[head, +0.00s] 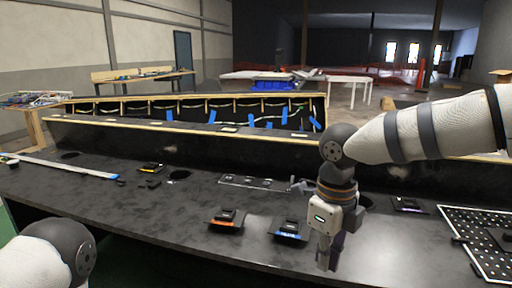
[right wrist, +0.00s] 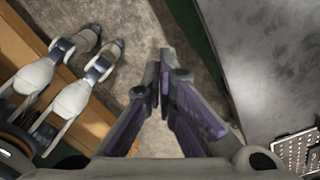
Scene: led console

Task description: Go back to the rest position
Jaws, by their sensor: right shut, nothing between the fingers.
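My right gripper (head: 328,258) hangs fingers down over the front right part of the black console top (head: 150,215) in the head view. In the right wrist view its fingers (right wrist: 164,82) meet at the tips, with nothing between them. Speckled floor shows past the fingertips, and a grey surface (right wrist: 275,65) lies to their right. My left arm shows only in part at the bottom left of the head view; its gripper is out of frame.
Console modules with orange (head: 227,219), blue (head: 290,230) and yellow (head: 151,168) marks lie on the top. A perforated panel (head: 490,245) is at the right. A raised black ledge (head: 250,150) runs behind. The front left of the top is clear.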

